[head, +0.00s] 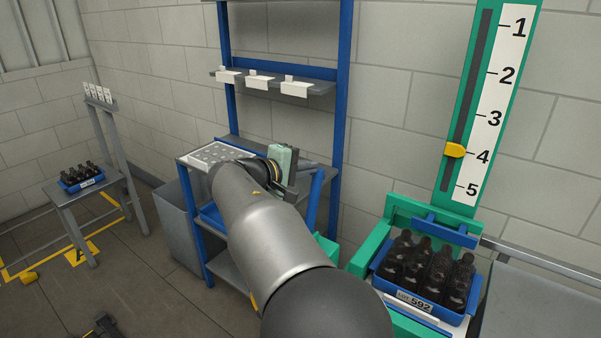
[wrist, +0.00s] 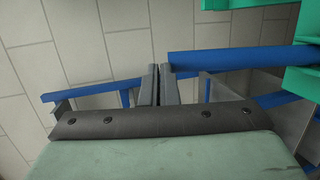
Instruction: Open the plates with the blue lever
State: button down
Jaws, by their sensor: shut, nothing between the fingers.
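My gripper (wrist: 159,70) points ahead in the wrist view, its two grey fingers together and empty. In the head view its pale green housing (head: 284,158) is in front of the blue rack, and the fingers cannot be made out clearly. A blue bar (wrist: 235,57) runs right from beside the fingertips in the wrist view; whether it is the lever or part of the rack I cannot tell. A short blue bar (head: 445,232) crosses the green frame (head: 400,207) at the right in the head view. I cannot clearly identify the plates.
A blue crate (head: 470,311) of dark bottles sits in the green frame, below a numbered scale (head: 498,80) with a yellow pointer (head: 455,151). The blue rack (head: 343,90) has labelled shelves. A grey bench (head: 85,187) holds another bottle crate (head: 99,184) at left.

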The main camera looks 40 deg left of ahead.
jog(key=shift+w+d+r, duration=0.1)
jog(key=shift+w+d, duration=0.05)
jog(key=shift+w, duration=0.25)
jog(key=r+b+v, duration=0.2)
jog(key=v, duration=1.2)
jog(key=shift+r+b, duration=0.2)
jog(key=shift+b, duration=0.15)
jog(key=shift+w, duration=0.15)
